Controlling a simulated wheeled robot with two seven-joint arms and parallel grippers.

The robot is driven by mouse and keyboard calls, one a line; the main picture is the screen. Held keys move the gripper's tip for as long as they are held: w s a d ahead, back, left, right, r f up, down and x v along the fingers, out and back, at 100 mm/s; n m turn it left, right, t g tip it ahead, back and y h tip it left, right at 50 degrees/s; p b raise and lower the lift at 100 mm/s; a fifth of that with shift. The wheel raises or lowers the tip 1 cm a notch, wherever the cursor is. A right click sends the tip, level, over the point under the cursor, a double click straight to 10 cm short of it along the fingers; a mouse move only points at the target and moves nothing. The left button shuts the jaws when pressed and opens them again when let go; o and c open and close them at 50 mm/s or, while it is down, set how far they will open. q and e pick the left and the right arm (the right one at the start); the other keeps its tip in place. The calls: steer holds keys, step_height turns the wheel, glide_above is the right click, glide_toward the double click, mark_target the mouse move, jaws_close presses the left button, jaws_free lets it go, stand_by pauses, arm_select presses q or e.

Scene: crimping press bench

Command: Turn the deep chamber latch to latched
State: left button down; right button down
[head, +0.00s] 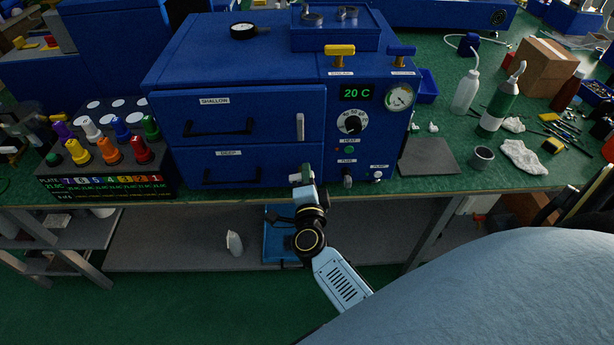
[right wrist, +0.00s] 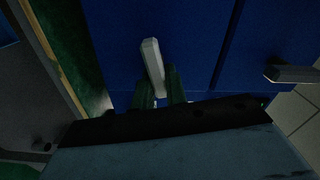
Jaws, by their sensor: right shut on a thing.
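The blue chamber unit has a door marked DEEP (head: 235,169) below one marked SHALLOW (head: 245,112); both look closed. My right gripper (head: 304,174) is at the right edge of the DEEP door. In the right wrist view, its fingers (right wrist: 160,95) are shut on the pale grey deep chamber latch (right wrist: 152,62), whose free end sticks out past them. The deep latch lies crosswise to the shallow latch (head: 300,127), which stands upright and also shows in the right wrist view (right wrist: 290,74). In the head view, my gripper hides most of the deep latch. My left gripper is not in view.
A control panel with a dial (head: 352,121) and a gauge (head: 399,96) is just right of the doors. A rack of coloured knobs (head: 105,180) stands left. The bench's front edge runs below my gripper.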

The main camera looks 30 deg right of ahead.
steer(key=shift+f+m+b, duration=0.2)
steer(key=shift+m+b, duration=0.2)
steer(key=shift+m, duration=0.9)
steer(key=c, duration=1.4)
jaws_free()
steer(key=shift+c, duration=0.2)
steer(key=v, duration=1.3)
steer(key=shift+s, duration=0.15)
steer(key=shift+a+f, duration=0.1)
steer(key=shift+a, duration=0.05)
